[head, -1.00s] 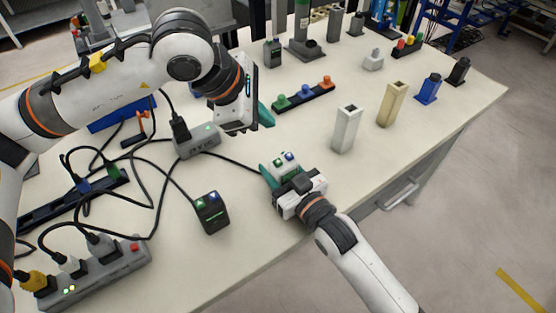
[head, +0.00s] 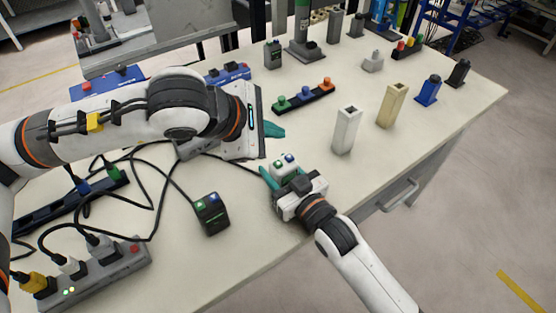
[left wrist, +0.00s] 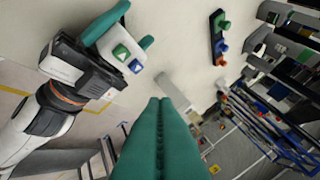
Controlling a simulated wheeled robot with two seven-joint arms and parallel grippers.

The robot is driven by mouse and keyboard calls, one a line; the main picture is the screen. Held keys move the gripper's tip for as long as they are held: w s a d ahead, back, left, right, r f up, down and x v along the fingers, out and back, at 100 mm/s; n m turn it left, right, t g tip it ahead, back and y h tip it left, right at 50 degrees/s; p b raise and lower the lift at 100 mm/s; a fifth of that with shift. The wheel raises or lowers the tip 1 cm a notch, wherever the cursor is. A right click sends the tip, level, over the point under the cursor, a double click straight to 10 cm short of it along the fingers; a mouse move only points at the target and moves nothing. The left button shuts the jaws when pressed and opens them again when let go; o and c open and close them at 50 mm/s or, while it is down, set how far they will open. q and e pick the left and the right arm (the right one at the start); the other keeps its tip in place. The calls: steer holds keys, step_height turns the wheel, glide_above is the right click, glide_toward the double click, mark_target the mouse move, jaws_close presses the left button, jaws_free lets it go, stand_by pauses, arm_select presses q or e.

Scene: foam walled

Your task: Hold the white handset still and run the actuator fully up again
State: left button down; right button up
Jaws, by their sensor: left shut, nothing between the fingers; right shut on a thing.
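The white handset (head: 284,165) has a green and a blue button on its face. My right gripper (head: 281,176) is shut on it, near the table's front edge. In the left wrist view the handset (left wrist: 122,55) shows an arrow on its green button (left wrist: 121,52), with a blue button (left wrist: 136,66) beside it. My left gripper (head: 275,130) is shut and empty, above and behind the handset, apart from it. Its closed teal fingers (left wrist: 160,105) fill the lower middle of the left wrist view. I cannot tell for certain which thing is the actuator.
A black box with green and blue buttons (head: 211,214) stands at the left, among loose cables. A grey power strip (head: 110,272) lies front left. A white square post (head: 346,130) and a beige one (head: 392,104) stand right of the handset. A three-button strip (head: 304,97) lies behind.

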mark_target(278, 164)
arm_select(q)
steer(key=shift+f, duration=2.75)
steer(key=shift+f, duration=0.1)
steer(key=shift+f, duration=0.35)
steer(key=shift+f, duration=0.5)
stand_by(2.0)
stand_by(1.5)
steer(key=shift+r, duration=0.95)
